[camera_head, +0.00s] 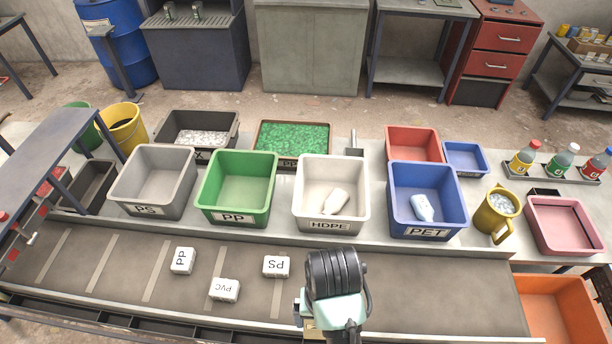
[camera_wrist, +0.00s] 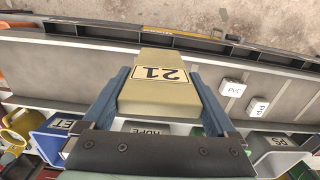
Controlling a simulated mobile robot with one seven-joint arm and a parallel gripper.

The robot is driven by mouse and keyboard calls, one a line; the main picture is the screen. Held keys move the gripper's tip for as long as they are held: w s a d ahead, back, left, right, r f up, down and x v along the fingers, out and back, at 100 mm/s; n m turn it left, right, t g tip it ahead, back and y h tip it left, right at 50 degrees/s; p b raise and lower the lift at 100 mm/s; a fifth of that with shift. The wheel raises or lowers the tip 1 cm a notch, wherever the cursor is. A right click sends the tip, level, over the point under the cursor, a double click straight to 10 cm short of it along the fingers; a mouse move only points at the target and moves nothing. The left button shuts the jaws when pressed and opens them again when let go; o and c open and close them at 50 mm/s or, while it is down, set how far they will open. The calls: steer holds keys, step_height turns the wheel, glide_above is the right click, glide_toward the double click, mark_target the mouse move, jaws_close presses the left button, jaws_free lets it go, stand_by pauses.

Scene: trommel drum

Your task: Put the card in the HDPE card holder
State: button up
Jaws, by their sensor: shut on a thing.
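My gripper (camera_wrist: 162,92) is shut on a tan, block-like piece marked 21 (camera_wrist: 155,100), its label upside down in the wrist view. I cannot tell whether this piece is the card. In the head view my wrist hides most of the gripper, over the belt in front of the HDPE bin. The white HDPE bin (camera_head: 308,213) stands on the ledge behind the belt. Its front carries an HDPE label (camera_head: 330,227), also partly visible beyond the held piece in the wrist view (camera_wrist: 147,132). No separate card holder can be made out.
White blocks marked PP (camera_head: 182,261), PVC (camera_head: 225,290) and PS (camera_head: 276,266) lie on the belt (camera_head: 120,270) to the left. A green PP bin (camera_head: 205,203) and a blue PET bin (camera_head: 396,216) flank the HDPE bin. The belt's right part is clear.

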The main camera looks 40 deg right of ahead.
steer(key=shift+m, duration=0.3)
steer(key=f+b, duration=0.1)
steer(key=f, duration=0.1)
steer(key=f+b, duration=0.1)
steer(key=b, duration=0.1)
steer(key=s+f+b, duration=0.1)
steer(key=f+b, duration=0.1)
steer(key=shift+d+f, duration=0.3)
steer(key=shift+f, duration=0.05)
step_height(320, 180, down, 6)
steer(key=shift+w+f+p, duration=0.15)
steer(key=shift+p, duration=0.45)
steer(key=shift+f, duration=2.45)
steer(key=shift+f, duration=0.1)
steer(key=o, duration=1)
steer(key=shift+o, duration=0.2)
